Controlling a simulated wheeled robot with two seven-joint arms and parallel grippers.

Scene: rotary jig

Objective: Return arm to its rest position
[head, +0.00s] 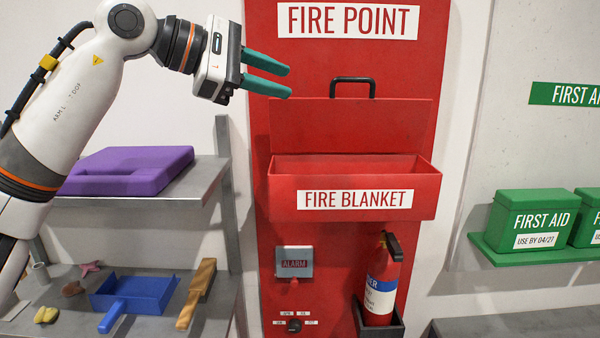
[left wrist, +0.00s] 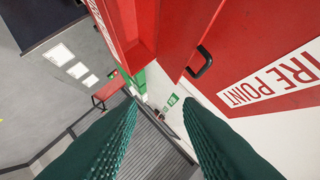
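My left gripper (head: 288,82) is in the upper middle of the head view, in front of the red fire point board (head: 440,60). It points right, its two green fingers apart with nothing between them. In the left wrist view, the fingers (left wrist: 160,103) also show a clear gap. The fire blanket box (head: 287,200) is below and to the right of the gripper, its lid (head: 350,125) raised. The lid's black handle (head: 352,80) is to the right of the fingertips, apart from them; a black handle (left wrist: 203,62) also shows in the left wrist view. My right gripper is in neither view.
A fire extinguisher (head: 383,275) stands in a holder below the box, right of the alarm panel (head: 294,262). Shelves at left hold a purple case (head: 125,170), a blue dustpan (head: 135,292) and a wooden brush (head: 197,293). Green first aid boxes (head: 535,213) sit at right.

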